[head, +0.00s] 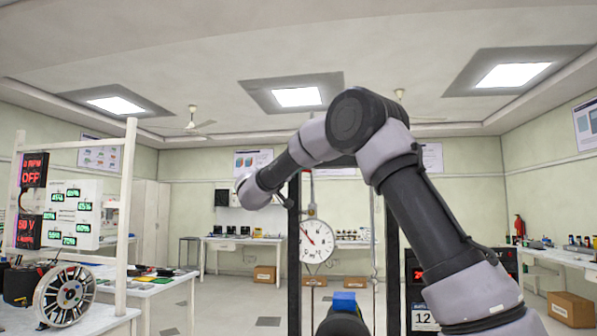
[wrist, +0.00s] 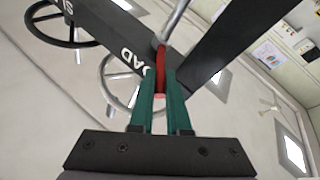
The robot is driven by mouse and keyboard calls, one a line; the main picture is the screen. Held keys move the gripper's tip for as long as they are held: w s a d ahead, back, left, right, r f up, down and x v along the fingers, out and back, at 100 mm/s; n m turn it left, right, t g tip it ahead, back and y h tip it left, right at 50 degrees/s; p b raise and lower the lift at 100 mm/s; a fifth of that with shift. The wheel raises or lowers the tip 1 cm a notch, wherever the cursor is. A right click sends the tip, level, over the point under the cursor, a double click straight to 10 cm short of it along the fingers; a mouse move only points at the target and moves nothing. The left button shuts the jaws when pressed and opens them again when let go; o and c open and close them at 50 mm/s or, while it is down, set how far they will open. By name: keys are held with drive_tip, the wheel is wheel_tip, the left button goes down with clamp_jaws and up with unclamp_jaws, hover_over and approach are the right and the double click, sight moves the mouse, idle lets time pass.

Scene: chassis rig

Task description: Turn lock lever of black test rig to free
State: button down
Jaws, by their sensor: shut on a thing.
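The black test rig stands ahead of me; its dark upright (head: 293,255) shows in the head view beside a round white dial (head: 316,241). In the wrist view, a black beam (wrist: 115,35) with white lettering crosses the top. The lock lever has a red grip (wrist: 161,58) and a pale metal rod running up from it. My gripper (wrist: 160,80) has its green fingers closed on either side of the red grip. In the head view my arm covers part of the rig, and I cannot make out the lever or fingers there.
Two handwheels hang near the beam in the wrist view, one dark (wrist: 62,25) and one pale (wrist: 120,82). A white bench with a slotted wheel (head: 65,295) and meter frame stands at left. A blue-topped object (head: 344,300) is low in front.

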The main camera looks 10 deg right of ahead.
drive_tip(key=shift+r, duration=0.2)
drive_tip(key=c, duration=1.2)
unclamp_jaws()
drive_tip(key=shift+f, duration=0.1)
drive_tip(key=shift+o, duration=0.2)
drive_tip(key=v, duration=1)
drive_tip(key=shift+s+a, duration=0.25)
drive_tip(key=shift+a, duration=0.05)
drive_tip(key=shift+f, duration=0.15)
